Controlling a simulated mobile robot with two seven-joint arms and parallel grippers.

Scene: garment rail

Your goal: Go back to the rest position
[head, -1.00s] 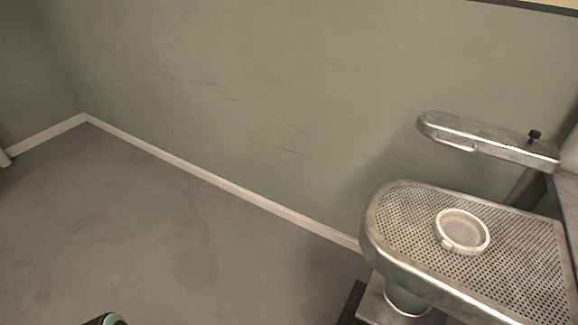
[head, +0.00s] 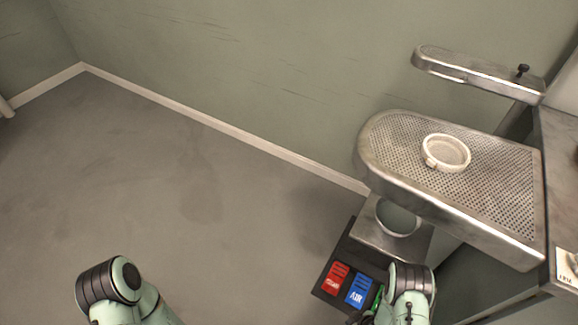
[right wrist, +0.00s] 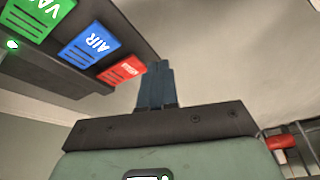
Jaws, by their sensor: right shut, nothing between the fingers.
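My right gripper (right wrist: 155,75) shows in the right wrist view, its dark blue fingers shut together with nothing between them. The pedal panel, with green, blue and red pedals, is above and left of it in that picture.
A metal pressing table (head: 480,185) with a perforated top carries a white ring-shaped dish (head: 446,152). A narrow metal arm (head: 470,70) stands behind it. Below are a red pedal (head: 336,278) and a blue pedal (head: 359,290). The grey floor (head: 190,190) at left is clear.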

